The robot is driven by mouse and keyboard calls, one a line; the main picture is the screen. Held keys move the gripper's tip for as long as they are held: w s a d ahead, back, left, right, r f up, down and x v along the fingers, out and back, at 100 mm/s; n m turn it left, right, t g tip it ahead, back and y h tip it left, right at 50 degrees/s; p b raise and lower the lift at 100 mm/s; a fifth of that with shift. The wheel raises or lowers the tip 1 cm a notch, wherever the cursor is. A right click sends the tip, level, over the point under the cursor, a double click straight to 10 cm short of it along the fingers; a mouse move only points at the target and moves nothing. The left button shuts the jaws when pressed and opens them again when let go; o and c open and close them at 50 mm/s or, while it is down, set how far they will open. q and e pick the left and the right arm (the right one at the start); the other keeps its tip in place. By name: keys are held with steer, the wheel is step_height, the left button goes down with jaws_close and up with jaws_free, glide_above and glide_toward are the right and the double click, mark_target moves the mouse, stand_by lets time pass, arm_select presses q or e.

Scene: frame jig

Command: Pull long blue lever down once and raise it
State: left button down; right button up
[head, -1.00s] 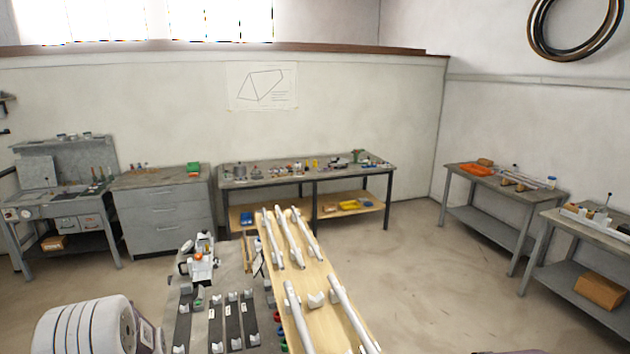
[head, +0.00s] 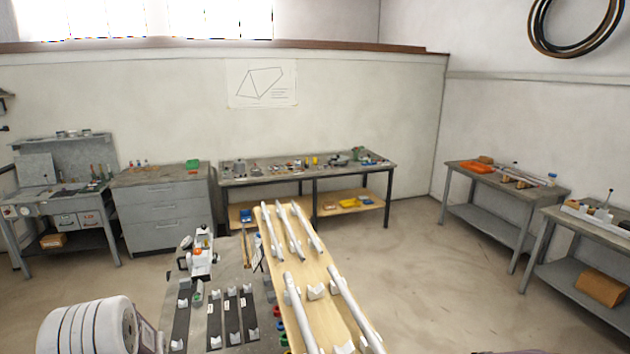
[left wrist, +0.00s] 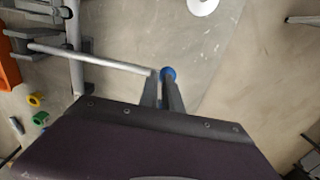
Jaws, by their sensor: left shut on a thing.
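The long blue lever shows in the left wrist view as a long pale rod (left wrist: 95,59) with a blue knob (left wrist: 168,73) at its end. My left gripper (left wrist: 163,88) is shut at this end of the lever, with the blue knob at its fingertips. The lever's far end runs left toward a grey upright post and dark clamp parts. In the head view the left gripper and lever are not visible; only my white left arm link shows at lower left. My right gripper is in neither view.
A wooden board (head: 325,328) with several white tubes lies beside a grey bench (head: 232,270) with dark strips and a white fixture (head: 201,257). In the left wrist view, green and yellow rings (left wrist: 38,108) and an orange part (left wrist: 8,72) lie at left.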

arm_select(q)
steer(key=shift+d+f+b, duration=0.1)
steer(key=shift+f+b, duration=0.45)
steer(key=shift+f, duration=0.3)
stand_by(0.6)
steer(key=shift+s+f, duration=0.1)
steer(key=shift+s, duration=0.05)
stand_by(0.3)
steer(key=r+p, duration=0.6)
steer(key=r, duration=0.1)
steer(key=shift+w+r, duration=0.1)
steer(key=shift+w, duration=0.15)
step_height(320, 180, up, 7)
steer(key=p, duration=0.6)
